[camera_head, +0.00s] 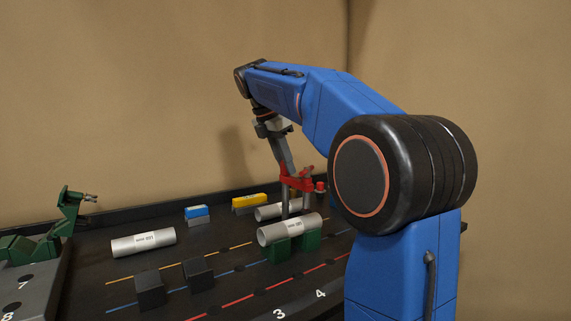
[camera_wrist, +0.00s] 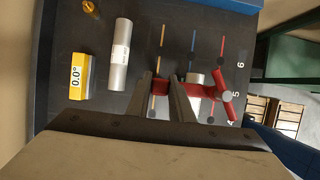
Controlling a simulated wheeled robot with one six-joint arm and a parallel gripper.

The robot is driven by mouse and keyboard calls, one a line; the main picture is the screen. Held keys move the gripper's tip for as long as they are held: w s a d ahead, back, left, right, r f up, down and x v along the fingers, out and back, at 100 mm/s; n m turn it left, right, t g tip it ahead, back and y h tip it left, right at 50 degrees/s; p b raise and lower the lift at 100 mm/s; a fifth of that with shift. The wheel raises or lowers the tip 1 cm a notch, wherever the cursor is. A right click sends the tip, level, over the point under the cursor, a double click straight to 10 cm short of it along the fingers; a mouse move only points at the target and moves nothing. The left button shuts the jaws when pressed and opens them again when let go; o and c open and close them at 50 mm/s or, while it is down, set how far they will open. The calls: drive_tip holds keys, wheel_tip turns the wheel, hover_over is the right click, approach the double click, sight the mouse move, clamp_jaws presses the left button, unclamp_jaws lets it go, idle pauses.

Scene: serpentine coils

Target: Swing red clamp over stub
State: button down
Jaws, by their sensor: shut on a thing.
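The red clamp (camera_head: 297,181) stands out above the table in the head view, with grey posts below it. In the wrist view its red arm (camera_wrist: 200,91) runs right from between my fingers and forks at the far end. My gripper (camera_wrist: 162,84) is shut on the clamp's left end, and in the head view my gripper (camera_head: 284,160) comes down from above onto it. A silver tube (camera_head: 290,229) lies on green blocks (camera_head: 292,248) in front of the clamp. A silver piece (camera_wrist: 195,77) shows partly under the clamp arm. I cannot tell which piece is the stub.
Black blocks (camera_head: 198,273) stand at the front. Yellow (camera_head: 249,203) and blue (camera_head: 196,213) blocks stand at the back. A green fixture (camera_head: 66,211) stands far left.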

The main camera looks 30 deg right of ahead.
drive_tip(key=shift+f, duration=0.85)
drive_tip(key=c, duration=1.5)
unclamp_jaws()
drive_tip(key=v, duration=1.2)
drive_tip(key=shift+r, duration=0.15)
